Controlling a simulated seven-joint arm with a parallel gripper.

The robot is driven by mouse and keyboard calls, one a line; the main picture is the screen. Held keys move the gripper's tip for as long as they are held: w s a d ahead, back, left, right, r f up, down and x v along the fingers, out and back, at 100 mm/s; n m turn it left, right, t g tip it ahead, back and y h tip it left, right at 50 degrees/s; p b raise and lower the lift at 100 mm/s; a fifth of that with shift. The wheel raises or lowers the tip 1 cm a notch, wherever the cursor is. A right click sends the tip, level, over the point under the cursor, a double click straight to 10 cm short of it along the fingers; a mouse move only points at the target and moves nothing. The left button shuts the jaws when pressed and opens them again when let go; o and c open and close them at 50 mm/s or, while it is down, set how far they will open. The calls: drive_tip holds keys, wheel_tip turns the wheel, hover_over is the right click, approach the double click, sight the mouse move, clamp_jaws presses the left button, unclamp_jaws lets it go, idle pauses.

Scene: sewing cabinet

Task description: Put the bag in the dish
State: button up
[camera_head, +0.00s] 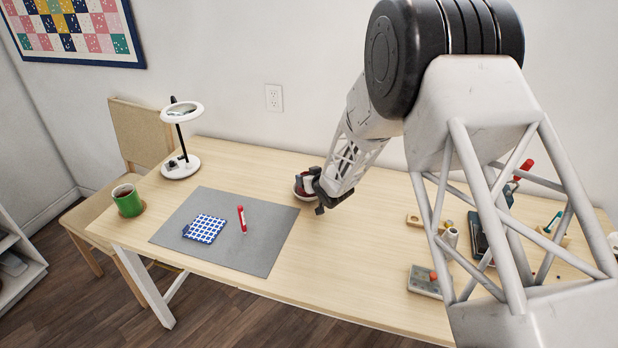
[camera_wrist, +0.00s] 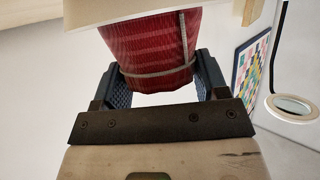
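A dark red woven bag (camera_wrist: 150,45) with a pale grey cord around it shows between my gripper's fingers (camera_wrist: 163,82) in the wrist view. The fingers press close on both of its sides. A pale, curved rim at the top of that view, which looks like the dish (camera_wrist: 130,10), covers the far end of the bag. In the head view my gripper (camera_head: 318,194) is low over the middle back of the table, beside a small pale and dark red shape that looks like the dish (camera_head: 298,189). My gripper hides part of it, so I cannot tell whether the bag touches the dish.
A grey mat (camera_head: 225,255) holds a blue checked cloth piece (camera_head: 205,229) and a red pen-like tool (camera_head: 242,219). A green mug (camera_head: 128,204) and a ring lamp (camera_head: 181,168) stand at the left. A grey box (camera_head: 424,282) and sewing items lie right, partly behind my arm.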

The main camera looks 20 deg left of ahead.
drive_tip(key=o, duration=0.4)
drive_tip(key=shift+r, duration=0.15)
drive_tip(key=v, duration=1.2)
idle(0.3)
idle(0.8)
